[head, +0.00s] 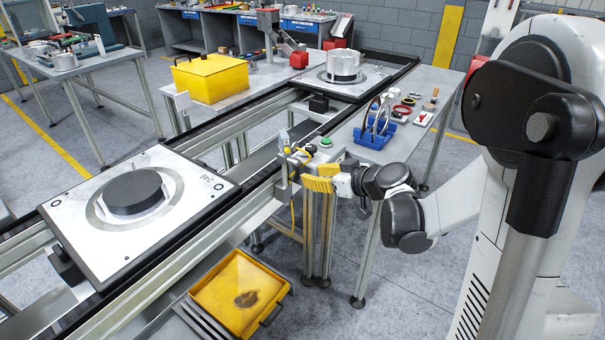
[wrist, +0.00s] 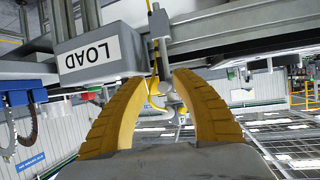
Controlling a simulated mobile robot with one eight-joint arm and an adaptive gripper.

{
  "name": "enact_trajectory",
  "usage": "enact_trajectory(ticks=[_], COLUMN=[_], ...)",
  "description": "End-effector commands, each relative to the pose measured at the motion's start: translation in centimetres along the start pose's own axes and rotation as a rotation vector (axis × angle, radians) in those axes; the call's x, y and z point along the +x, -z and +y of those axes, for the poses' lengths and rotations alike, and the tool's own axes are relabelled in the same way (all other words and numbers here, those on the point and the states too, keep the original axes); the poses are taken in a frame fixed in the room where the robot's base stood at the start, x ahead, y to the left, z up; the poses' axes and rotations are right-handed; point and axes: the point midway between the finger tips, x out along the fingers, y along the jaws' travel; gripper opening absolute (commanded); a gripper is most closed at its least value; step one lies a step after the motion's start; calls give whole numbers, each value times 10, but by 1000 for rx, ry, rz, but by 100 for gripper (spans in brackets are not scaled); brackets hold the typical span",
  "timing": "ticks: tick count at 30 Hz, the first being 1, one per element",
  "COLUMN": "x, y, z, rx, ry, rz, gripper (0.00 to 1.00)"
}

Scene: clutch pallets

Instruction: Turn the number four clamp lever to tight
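My gripper (head: 308,178) is beside the front rail of the conveyor, at a post with small fittings. In the wrist view its two yellow ribbed fingers (wrist: 158,82) are apart. A small silver metal fitting (wrist: 172,98) with a yellow cable shows between the fingers; I cannot tell whether they touch it. It may be a clamp lever, but no number four is readable. In the head view the fingers hide part of the fittings there, and the lever's position cannot be told.
A grey box marked LOAD (wrist: 90,55) is close to the left finger. A green button (head: 326,142) sits above the gripper. A pallet with a black disc (head: 135,190) is at left, another with a silver housing (head: 343,65) farther back. A yellow tray (head: 240,290) lies below.

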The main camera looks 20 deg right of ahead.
Motion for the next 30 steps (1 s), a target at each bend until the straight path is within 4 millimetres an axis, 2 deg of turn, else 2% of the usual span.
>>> enact_trajectory(ticks=[3,9,25,28,30], x=[-24,-43,-45,-48,-53], y=[0,0,0,2,3], z=[1,0,-2,-14,-31], rx=[2,1,2,20,45], ry=[-3,0,2,8,15], rz=[1,0,-3,-36,-85], gripper=[32,32,32,32,32])
